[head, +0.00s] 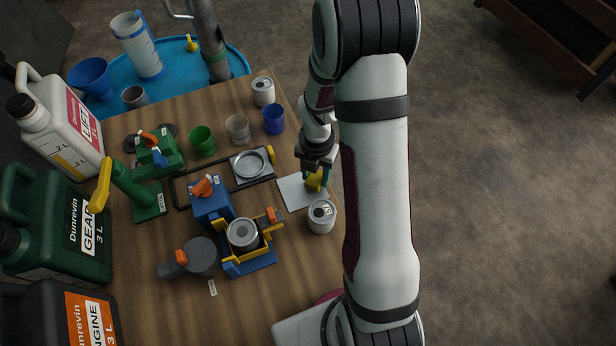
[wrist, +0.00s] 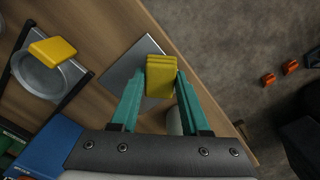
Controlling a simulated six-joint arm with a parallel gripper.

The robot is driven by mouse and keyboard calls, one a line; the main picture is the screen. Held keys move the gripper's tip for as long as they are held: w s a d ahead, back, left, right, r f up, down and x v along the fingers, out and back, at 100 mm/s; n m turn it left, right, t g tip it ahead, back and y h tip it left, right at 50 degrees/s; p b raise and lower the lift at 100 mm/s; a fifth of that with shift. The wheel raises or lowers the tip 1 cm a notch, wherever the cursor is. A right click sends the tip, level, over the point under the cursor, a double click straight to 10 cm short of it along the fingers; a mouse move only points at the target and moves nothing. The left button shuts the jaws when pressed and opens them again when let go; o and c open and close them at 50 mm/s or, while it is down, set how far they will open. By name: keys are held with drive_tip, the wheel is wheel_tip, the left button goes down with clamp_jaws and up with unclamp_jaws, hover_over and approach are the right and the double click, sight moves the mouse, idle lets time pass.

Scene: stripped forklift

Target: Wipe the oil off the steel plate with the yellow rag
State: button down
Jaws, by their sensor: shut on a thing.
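The steel plate (head: 295,192) is a flat grey square near the right edge of the wooden table. In the wrist view the plate (wrist: 121,71) lies under and beyond my fingers. My gripper (head: 318,180) is shut on the yellow rag (head: 313,183), which is folded in layers. In the wrist view the rag (wrist: 160,77) sits between the two teal fingertips, over the plate's right part. I cannot tell whether the rag touches the plate. No oil can be made out on the part of the plate that shows; the rest is hidden by the rag and fingers.
A can (head: 321,216) stands close to the plate, at the table's right edge. A square tray with a round dish (head: 250,164) lies left of the plate. A blue device (head: 212,203) and yellow-blue holder (head: 245,240) stand further left. Cups and large jugs fill the rest.

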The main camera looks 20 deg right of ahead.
drive_tip(key=shift+r, duration=3.6)
